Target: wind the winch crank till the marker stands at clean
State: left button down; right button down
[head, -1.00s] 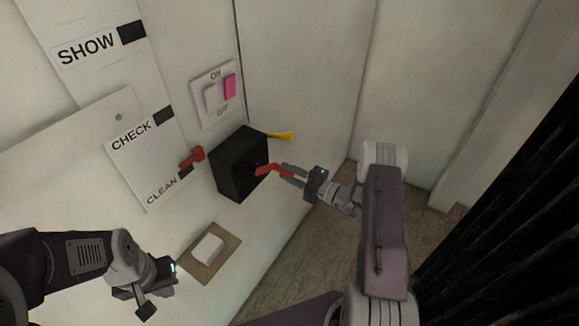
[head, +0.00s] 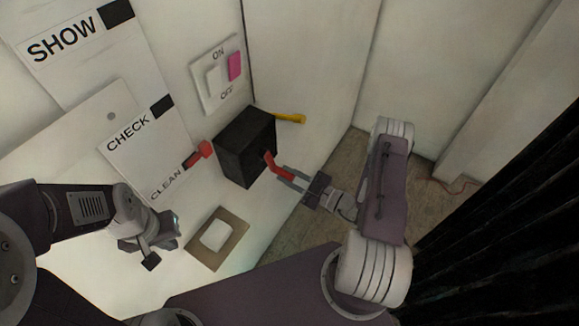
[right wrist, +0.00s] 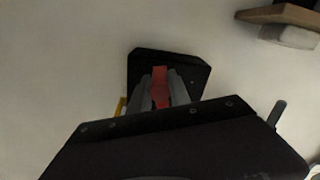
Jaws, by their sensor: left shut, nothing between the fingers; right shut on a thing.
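The black winch box (head: 247,146) is on the wall. Its red crank (head: 271,160) sticks out toward my right gripper (head: 285,178), which is shut on the crank's handle. In the right wrist view the red crank (right wrist: 160,85) lies between the two grey fingers, in front of the black box (right wrist: 195,70). The red marker (head: 200,152) stands beside the label strip at the CLEAN label (head: 166,185), covering much of its black mark, below CHECK (head: 128,132) and SHOW (head: 62,38). My left gripper (head: 150,258) is shut and empty, apart from the winch.
A yellow lever (head: 289,118) juts from the box's far side. A switch plate (head: 216,75) marked ON and OFF with a pink rocker is above. A tan frame with a white centre (head: 238,226) is below the box. A dark curtain (head: 500,230) hangs at right.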

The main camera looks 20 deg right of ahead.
jog(key=shift+s+a+f+m, duration=0.15)
jog(key=shift+s+a+m, duration=0.2)
jog(key=shift+m, duration=0.35)
jog(key=c, duration=1.2)
grip_release()
jog(key=shift+a, duration=0.1)
jog(key=shift+s+d+b, duration=0.25)
jog(key=shift+d+b, duration=0.05)
jog(key=shift+d, duration=0.05)
jog(key=b+v, duration=0.2)
jog(key=v, duration=0.6)
